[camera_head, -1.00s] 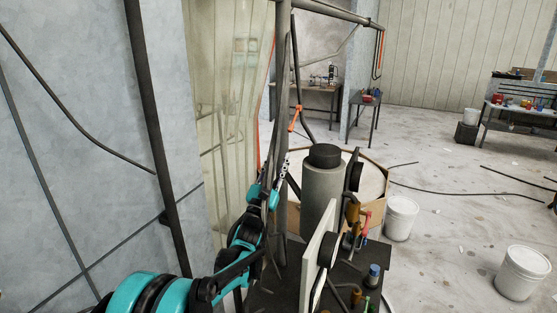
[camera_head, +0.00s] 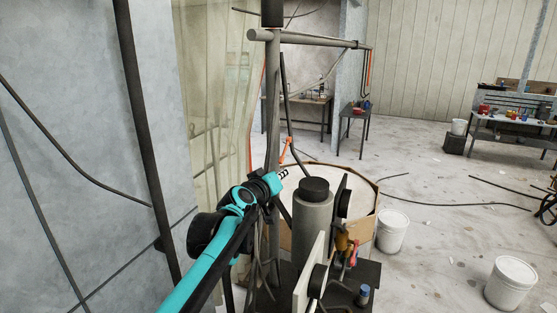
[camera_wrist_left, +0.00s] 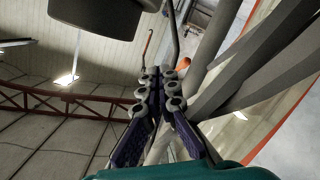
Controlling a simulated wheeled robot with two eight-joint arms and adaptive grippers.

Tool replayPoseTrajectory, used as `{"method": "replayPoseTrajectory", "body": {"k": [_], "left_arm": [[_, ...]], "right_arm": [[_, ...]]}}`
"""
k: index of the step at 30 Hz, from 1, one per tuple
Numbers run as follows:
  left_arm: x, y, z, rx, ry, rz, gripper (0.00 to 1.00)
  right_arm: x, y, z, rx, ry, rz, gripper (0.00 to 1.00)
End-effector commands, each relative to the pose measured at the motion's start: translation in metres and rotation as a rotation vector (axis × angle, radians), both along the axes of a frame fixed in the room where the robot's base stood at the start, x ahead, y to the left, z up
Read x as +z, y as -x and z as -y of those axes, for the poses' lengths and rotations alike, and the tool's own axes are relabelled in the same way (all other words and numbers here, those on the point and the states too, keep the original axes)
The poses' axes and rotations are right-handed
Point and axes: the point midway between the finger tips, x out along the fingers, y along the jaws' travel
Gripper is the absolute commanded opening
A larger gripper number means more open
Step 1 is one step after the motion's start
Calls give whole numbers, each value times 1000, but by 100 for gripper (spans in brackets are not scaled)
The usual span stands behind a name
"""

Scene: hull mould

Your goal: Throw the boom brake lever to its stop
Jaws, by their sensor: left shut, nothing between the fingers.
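An orange lever-like part (camera_head: 286,151), which I take for the boom brake lever, shows beside the grey boom post (camera_head: 272,110) in the head view. It stands slanted. A small orange bit (camera_wrist_left: 185,63) shows in the left wrist view just past the fingers, partly hidden by grey tubes. My left gripper (camera_head: 282,174) is shut and empty, a little below the orange part in the head view. Its fingers (camera_wrist_left: 160,82) lie close together in the wrist view. I cannot tell whether they touch the lever. My right gripper is out of view.
A grey cylinder with a black cap (camera_head: 313,187) stands right of my left gripper. A white panel (camera_head: 308,270) and a dark bench (camera_head: 362,272) are in front. White buckets (camera_head: 392,230) stand on the floor to the right. A translucent curtain (camera_head: 215,120) hangs behind my arm.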

Motion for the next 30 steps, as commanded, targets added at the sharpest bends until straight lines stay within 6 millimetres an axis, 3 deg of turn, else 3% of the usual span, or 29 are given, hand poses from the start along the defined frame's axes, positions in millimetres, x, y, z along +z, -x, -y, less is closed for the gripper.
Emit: {"method": "replayPoseTrajectory", "body": {"k": [3, 6, 13, 17, 30], "left_arm": [[22, 14, -16, 15, -337, 89, 0], [37, 22, -25, 21, -545, 147, 0], [51, 24, -30, 22, -718, 197, 0], [49, 8, -27, 22, -718, 197, 0], [30, -76, -14, 21, -713, 195, 0]], "right_arm": [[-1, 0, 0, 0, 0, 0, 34], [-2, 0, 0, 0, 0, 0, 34], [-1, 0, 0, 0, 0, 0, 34], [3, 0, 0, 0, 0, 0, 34], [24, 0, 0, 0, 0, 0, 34]]}}
